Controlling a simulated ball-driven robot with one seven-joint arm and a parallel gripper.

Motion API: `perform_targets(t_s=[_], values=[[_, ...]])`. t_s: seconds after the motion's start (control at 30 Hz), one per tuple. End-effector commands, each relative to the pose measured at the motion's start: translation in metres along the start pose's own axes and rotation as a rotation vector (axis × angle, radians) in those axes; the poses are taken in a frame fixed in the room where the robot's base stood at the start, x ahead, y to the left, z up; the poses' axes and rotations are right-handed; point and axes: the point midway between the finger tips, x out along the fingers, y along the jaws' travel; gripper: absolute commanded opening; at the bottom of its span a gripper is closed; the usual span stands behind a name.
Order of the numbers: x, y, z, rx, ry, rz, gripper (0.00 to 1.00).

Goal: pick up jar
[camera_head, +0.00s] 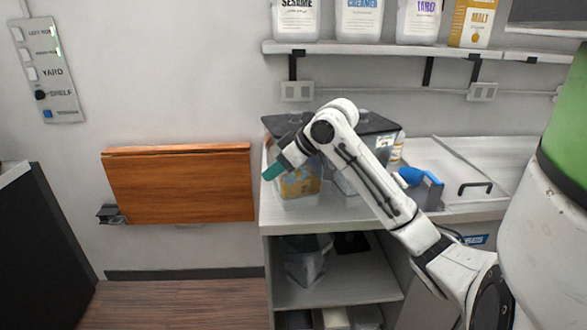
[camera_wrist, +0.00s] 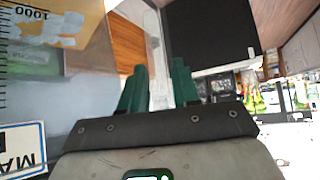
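A clear jar (camera_head: 299,188) with yellowish contents stands at the front left of the counter in the head view. In the wrist view the jar (camera_wrist: 85,95) fills the left side, with measuring marks and an upside-down label. My gripper (camera_head: 272,171) is at the jar's upper left in the head view, its teal fingers pointing left and down. In the wrist view the fingers of my gripper (camera_wrist: 161,78) stand apart. A pale translucent strip, perhaps the jar's handle, shows between them; I cannot tell whether they touch it. My wrist hides part of the jar's top.
Other containers stand behind the jar under a dark lid or rack (camera_head: 378,123). A wooden fold-down board (camera_head: 180,185) is on the wall at left. A shelf (camera_head: 380,48) with labelled tubs hangs above.

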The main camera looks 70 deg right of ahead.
Motion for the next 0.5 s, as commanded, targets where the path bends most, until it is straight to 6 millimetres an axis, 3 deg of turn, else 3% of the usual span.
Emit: perform_targets(t_s=[0.17, 0.5], values=[[0.0000, 0.0000, 0.0000, 0.000, 0.000, 0.000, 0.29], [-0.0004, 0.0000, -0.0001, 0.000, 0.001, 0.000, 0.00]])
